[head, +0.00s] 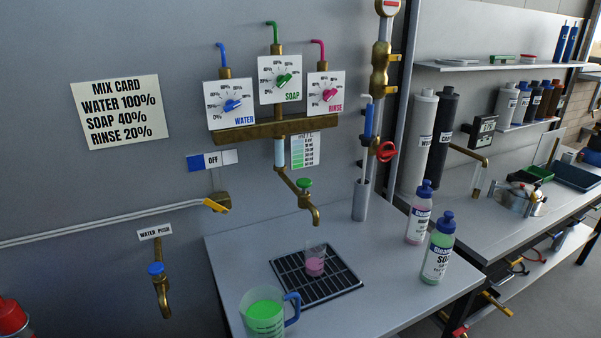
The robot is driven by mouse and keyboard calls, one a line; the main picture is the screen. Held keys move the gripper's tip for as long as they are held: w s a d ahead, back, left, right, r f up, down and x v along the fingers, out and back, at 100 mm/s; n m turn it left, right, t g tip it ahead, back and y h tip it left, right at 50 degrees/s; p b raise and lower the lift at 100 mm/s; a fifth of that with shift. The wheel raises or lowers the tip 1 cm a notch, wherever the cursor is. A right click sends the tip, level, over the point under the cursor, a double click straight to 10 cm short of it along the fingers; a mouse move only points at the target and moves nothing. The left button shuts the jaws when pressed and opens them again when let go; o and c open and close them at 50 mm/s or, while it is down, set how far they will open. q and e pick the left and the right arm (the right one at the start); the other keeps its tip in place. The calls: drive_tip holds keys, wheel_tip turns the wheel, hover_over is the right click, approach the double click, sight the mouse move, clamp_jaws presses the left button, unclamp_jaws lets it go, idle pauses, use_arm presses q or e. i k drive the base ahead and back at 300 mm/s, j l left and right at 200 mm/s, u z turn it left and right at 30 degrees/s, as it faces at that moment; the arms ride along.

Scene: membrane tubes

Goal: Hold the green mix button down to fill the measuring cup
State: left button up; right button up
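The green button (304,183) sits on top of the brass mix tap (308,206), below the dial panels. A small clear cup (315,261) with pink liquid low in it stands upright on the black drain grate (342,282), roughly under the spout. I cannot tell whether it is exactly below it. A larger clear jug (264,318) with a blue handle and green liquid stands at the front edge of the counter, partly cut off by the frame. No stream shows at the spout. Neither of my grippers is in view.
Water (231,104), soap (280,80) and rinse (327,98) dials are on the wall, with a mix card (117,110) to their left. Two bottles, white-pink (418,217) and green (437,252), stand right of the grate. A blue-topped water tap (160,286) is at left.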

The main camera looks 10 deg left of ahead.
sight(303, 183)
drive_tip(key=i+l+u, duration=0.15)
drive_tip(key=l, duration=0.55)
drive_tip(key=i+l+u, duration=0.2)
drive_tip(key=l, duration=0.55)
drive_tip(key=i+l+u, duration=0.15)
drive_tip(key=l, duration=0.6)
drive_tip(key=i+l+u, duration=0.2)
drive_tip(key=l, duration=0.55)
drive_tip(key=k, duration=0.1)
